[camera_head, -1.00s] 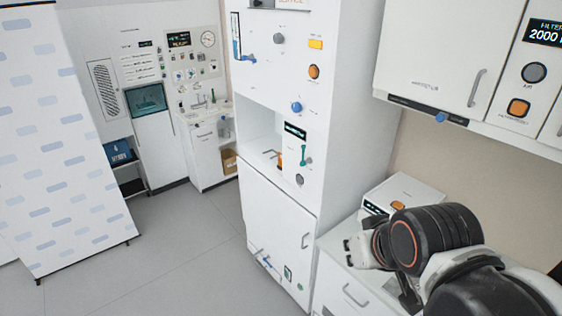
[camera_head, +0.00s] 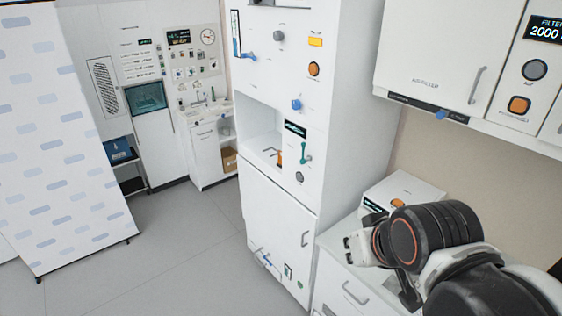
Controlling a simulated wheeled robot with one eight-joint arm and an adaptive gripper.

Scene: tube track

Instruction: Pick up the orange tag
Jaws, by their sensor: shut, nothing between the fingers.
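A small upright orange piece (camera_head: 279,157) shows in the open niche of the tall white cabinet. It may be the orange tag, but it is too small to be sure. My gripper (camera_head: 348,250) is at the lower right, over the low counter and beside the cabinet's right side. It points left, is shut and appears empty; its fingertips are small in view. It is well apart from the orange piece, below and to the right of it.
The tall cabinet (camera_head: 345,120) stands between my arm and the open floor (camera_head: 180,240). A white box with an orange button (camera_head: 398,203) stands on the counter behind my gripper. A wall cupboard (camera_head: 440,60) hangs above. A patterned panel (camera_head: 65,150) stands at left.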

